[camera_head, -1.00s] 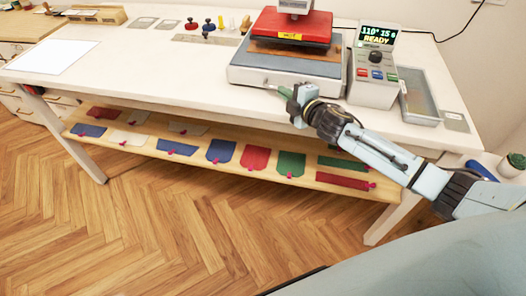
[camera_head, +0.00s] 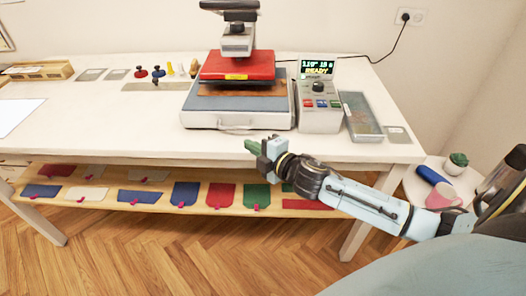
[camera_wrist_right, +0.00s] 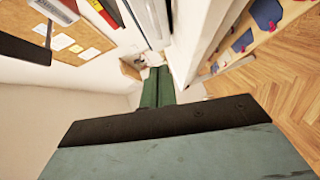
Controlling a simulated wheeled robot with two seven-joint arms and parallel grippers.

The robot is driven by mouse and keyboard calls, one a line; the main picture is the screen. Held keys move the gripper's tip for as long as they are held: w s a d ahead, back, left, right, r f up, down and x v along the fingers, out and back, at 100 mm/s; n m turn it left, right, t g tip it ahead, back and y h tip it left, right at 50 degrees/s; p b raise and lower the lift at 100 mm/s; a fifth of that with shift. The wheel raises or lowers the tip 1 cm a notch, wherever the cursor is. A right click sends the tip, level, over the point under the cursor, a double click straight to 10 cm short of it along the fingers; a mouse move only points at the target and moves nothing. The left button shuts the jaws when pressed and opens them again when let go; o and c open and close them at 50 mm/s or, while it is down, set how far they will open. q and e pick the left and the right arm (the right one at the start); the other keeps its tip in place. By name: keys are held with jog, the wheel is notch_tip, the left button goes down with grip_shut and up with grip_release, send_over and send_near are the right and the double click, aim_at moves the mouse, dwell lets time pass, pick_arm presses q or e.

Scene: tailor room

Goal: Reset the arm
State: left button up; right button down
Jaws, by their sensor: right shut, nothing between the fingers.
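My right arm comes in from the right in the head view. Its right gripper (camera_head: 256,147) has green fingers, shut and empty, pointing left. In the picture it lies at the table's front edge, below the heat press (camera_head: 238,112); its height relative to the tabletop is hard to tell. The closed green fingers also show in the right wrist view (camera_wrist_right: 157,87). My left gripper is in neither view.
The white table (camera_head: 150,125) carries the press, a control box (camera_head: 319,117) reading READY and a grey tray (camera_head: 362,116). A lower shelf (camera_head: 100,203) holds several coloured fabric pieces.

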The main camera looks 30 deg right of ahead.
jog(key=shift+v, duration=1.95)
jog(key=s+d+f+m+g+h, duration=0.1)
jog(key=s+d+f+m+g, duration=0.3)
jog(key=f, duration=0.7)
jog(key=s+a+f+m+g+h, duration=0.15)
jog(key=s+f, duration=0.35)
jog(key=f, duration=0.6)
jog(key=s+d+f+m+g+h, duration=0.25)
jog(key=s+f+m, duration=0.2)
jog(key=f, duration=0.55)
jog(key=s+a+f+m+g, duration=0.2)
jog(key=s+f, duration=0.3)
jog(key=s, duration=0.5)
jog(key=s+a+f+m+g+y, duration=0.1)
jog(key=s+a+f, duration=0.3)
jog(key=s, duration=0.6)
jog(key=s+a+f+m+g, duration=0.3)
jog(key=s+f, duration=0.4)
jog(key=s, duration=0.3)
jog(key=shift+s+a+f+g+y, duration=0.2)
jog(key=shift+a+f+g+y, duration=0.15)
jog(key=shift+g, duration=0.15)
